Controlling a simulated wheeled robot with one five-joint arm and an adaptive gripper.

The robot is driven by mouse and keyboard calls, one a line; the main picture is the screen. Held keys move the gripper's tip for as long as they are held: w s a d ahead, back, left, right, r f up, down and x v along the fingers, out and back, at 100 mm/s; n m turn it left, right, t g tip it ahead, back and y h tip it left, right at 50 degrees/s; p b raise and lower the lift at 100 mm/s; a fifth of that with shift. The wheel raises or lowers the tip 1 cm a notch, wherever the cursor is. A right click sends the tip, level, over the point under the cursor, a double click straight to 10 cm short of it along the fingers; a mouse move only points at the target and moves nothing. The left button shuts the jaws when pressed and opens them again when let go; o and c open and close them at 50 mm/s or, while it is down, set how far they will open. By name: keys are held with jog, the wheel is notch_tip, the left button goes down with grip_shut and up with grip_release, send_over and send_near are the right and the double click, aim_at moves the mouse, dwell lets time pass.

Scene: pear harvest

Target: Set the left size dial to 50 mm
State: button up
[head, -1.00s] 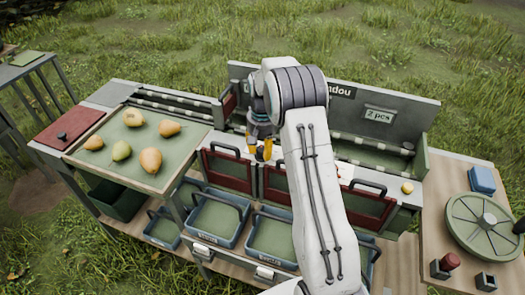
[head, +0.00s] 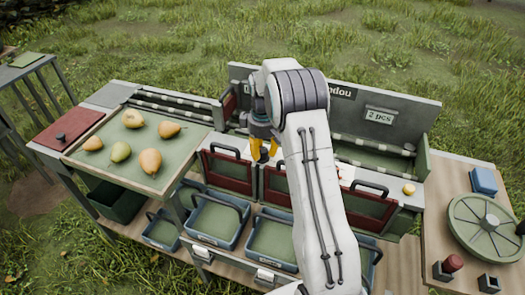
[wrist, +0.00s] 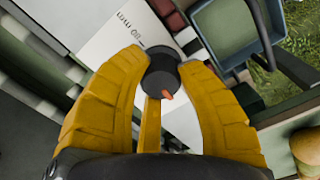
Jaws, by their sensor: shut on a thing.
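The size dial, a dark round knob (wrist: 163,72) with an orange pointer, sits between my yellow fingers in the wrist view. My gripper (wrist: 166,66) is shut on it; it also shows in the head view (head: 262,153), low at the sorting bench behind the red-framed gates. The pointer is directed toward the bottom of the wrist view, slightly right. A white scale plate (wrist: 118,42) lies under the dial. It carries small dark print that I cannot read surely, and my fingers cover part of it. In the head view the dial is hidden by the gripper and arm.
A green tray (head: 165,178) with several pears stands at the left. Red-framed gates (head: 226,170) with black handles and blue bins (head: 218,243) are close in front of the gripper. A sign board (head: 400,112) rises behind. A round green turntable (head: 470,228) stands at the right.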

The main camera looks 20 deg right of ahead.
jog(key=shift+s+f+n, duration=0.2)
jog(key=shift+s+n, duration=0.05)
jog(key=shift+n, duration=0.65)
jog(key=o, duration=1)
jog(key=shift+s+d+r, duration=0.1)
jog(key=shift+d, duration=0.1)
jog(key=shift+o, duration=0.9)
jog(key=shift+r, duration=0.1)
